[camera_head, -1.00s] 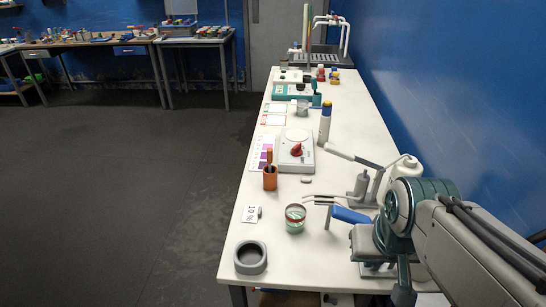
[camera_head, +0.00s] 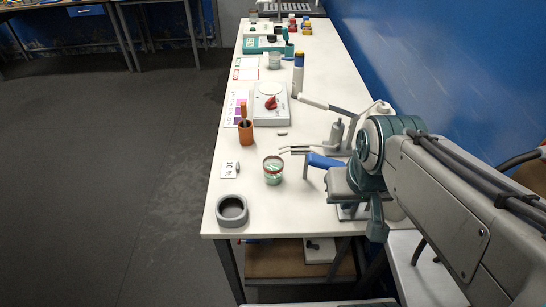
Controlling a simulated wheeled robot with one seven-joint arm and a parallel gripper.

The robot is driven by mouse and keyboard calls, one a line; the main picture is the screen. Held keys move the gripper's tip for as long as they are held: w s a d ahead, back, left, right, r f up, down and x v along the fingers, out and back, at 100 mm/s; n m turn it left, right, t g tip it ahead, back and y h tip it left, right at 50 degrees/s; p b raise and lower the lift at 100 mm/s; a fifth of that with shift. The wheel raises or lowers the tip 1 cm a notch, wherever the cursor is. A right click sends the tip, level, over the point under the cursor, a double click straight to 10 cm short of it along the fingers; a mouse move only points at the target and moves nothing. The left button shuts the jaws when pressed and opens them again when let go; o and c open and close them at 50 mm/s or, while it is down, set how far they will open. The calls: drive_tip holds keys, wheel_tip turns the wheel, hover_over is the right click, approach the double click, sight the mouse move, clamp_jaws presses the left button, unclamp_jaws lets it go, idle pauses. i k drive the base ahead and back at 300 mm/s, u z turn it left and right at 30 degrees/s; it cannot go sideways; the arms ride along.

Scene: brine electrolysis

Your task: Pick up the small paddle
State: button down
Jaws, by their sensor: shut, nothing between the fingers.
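I cannot make out the small paddle for certain. An upright orange-brown stick (camera_head: 243,110) stands in the orange cup (camera_head: 246,134) on the white table, and I cannot tell whether it is the paddle. My gripper (camera_head: 376,224) is at the end of my arm at the right, by the table's near edge. It is shut and empty, and its fingertips are hard to make out. It is well to the right of the cup and apart from it.
A glass jar with green contents (camera_head: 273,171), a grey ring-shaped holder (camera_head: 232,211), a white balance (camera_head: 271,108) and a clamp stand with a blue part (camera_head: 324,161) stand on the table (camera_head: 250,190). A blue wall (camera_head: 440,70) runs along the right. Floor at the left is clear.

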sight(243, 104)
drive_tip(key=k, duration=1.65)
drive_tip(key=u, duration=1.25)
drive_tip(key=i, duration=4.2)
drive_tip(key=z, duration=1.7)
